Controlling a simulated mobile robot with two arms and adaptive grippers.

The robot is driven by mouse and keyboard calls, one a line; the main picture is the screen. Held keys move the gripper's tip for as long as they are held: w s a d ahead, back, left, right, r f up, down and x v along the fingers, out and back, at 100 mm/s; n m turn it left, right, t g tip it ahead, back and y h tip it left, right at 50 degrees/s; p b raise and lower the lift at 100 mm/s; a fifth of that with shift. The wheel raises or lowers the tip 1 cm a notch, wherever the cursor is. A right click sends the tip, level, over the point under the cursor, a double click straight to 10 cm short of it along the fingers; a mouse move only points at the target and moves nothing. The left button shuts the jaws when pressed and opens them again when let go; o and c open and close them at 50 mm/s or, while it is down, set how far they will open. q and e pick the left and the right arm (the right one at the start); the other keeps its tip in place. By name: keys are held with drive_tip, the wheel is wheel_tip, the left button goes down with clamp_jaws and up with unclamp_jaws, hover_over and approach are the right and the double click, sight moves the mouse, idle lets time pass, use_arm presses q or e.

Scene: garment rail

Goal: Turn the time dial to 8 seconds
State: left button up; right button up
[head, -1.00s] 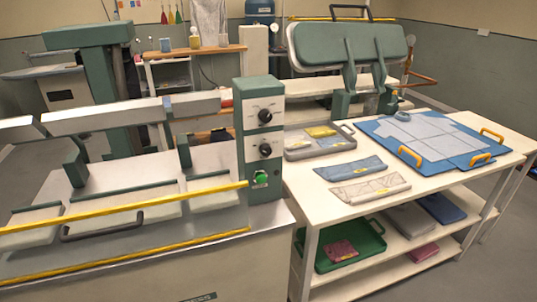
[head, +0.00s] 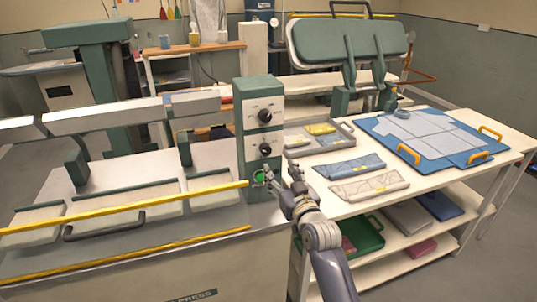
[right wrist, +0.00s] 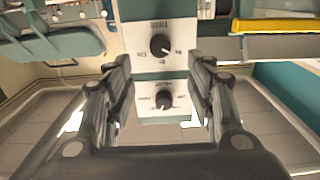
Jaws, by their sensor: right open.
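The green control box (head: 259,92) carries two black dials on white plates. The wrist picture appears upside down: the dial with second marks, the time dial (right wrist: 161,44), is at the top there and seems to be the lower dial in the head view (head: 265,149). Its exact setting is too small to read surely. The other dial (right wrist: 164,100) is the upper one in the head view (head: 264,116). My right gripper (head: 281,178) is open and empty, in front of the box near the green button (head: 259,178), below the time dial. The left gripper is out of view.
The yellow bar (head: 130,208) of the press runs left of the box. On the right, a white table (head: 325,203) holds a grey tray (head: 297,151), folded cloths (head: 350,167) and a blue board (head: 470,135). A raised green press head (head: 345,42) stands behind.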

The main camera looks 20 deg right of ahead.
sight(267, 152)
drive_tip(key=w+p, duration=0.1)
drive_tip(key=w, duration=0.4)
drive_tip(key=w+p, duration=0.1)
drive_tip(key=w, duration=0.4)
drive_tip(key=shift+w+a+f, duration=0.1)
drive_tip(key=shift+w+a, duration=0.1)
drive_tip(key=shift+w, duration=0.15)
drive_tip(key=shift+c, duration=0.5)
drive_tip(key=c, duration=1)
